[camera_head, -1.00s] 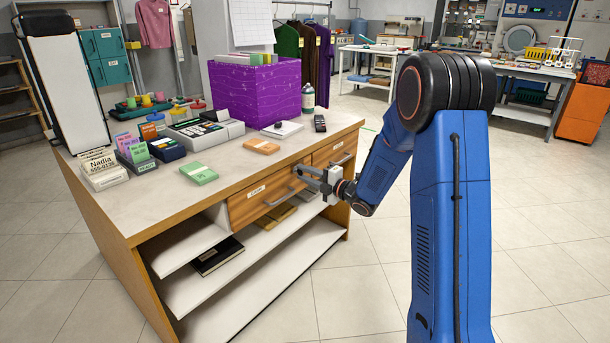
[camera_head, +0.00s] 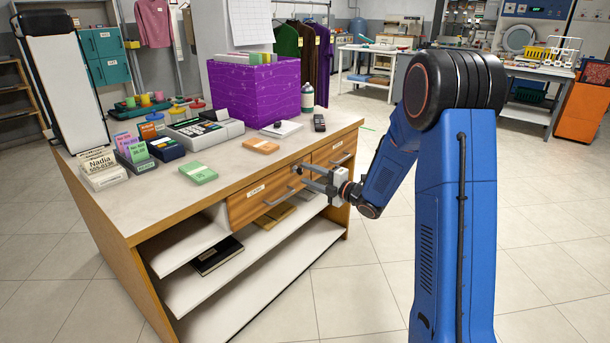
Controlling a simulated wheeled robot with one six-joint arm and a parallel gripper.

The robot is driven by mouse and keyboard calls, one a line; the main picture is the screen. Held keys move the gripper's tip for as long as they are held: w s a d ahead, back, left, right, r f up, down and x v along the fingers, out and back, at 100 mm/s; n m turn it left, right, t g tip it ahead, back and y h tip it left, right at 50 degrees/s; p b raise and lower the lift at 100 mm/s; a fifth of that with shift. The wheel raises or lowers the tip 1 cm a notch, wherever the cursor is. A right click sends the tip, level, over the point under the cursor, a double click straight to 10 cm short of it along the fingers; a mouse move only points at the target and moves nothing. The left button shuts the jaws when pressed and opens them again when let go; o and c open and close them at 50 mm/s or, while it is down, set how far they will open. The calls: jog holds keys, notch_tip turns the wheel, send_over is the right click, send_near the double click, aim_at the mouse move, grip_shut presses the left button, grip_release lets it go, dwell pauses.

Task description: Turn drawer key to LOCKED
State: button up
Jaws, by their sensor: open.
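The wooden drawer (camera_head: 240,208) sits under the counter top, closed, with a small label and a bar handle (camera_head: 279,197). My gripper (camera_head: 305,177) is open at the right end of this drawer front, its two fingers pointing left toward the wood. A small dark piece (camera_head: 296,169) shows near the upper fingertip; it may be the key, but it is too small to tell. I cannot tell which way the key is turned or whether the fingers touch it. No LOCKED mark is readable.
A second drawer (camera_head: 335,150) is to the right. The counter top (camera_head: 225,165) holds a green bundle (camera_head: 198,173), an orange bundle (camera_head: 261,146), a register (camera_head: 205,132) and a purple box (camera_head: 255,95). Open shelves (camera_head: 250,265) lie below. The floor in front is clear.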

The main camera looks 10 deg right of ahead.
jog(key=v, duration=1.5)
jog(key=shift+s, duration=0.1)
jog(key=s+d+r+m+g+h, duration=0.35)
jog(key=s+r+m+h, duration=0.45)
jog(key=s+m+h, duration=0.5)
jog(key=s+a+f+m+g, duration=0.1)
jog(key=s+m, duration=0.3)
jog(key=s, duration=0.4)
jog(key=s+a+f+m+g+y, duration=0.1)
jog(key=s+a+m+g, duration=0.2)
jog(key=s, duration=0.6)
jog(key=s+a+f+m+g+y, duration=0.1)
jog(key=s+a+m, duration=0.3)
jog(key=s, duration=0.4)
jog(key=shift+s+m+g, duration=0.3)
jog(key=shift+m+g, duration=0.35)
jog(key=shift+m, duration=0.05)
jog(key=shift+a, duration=0.1)
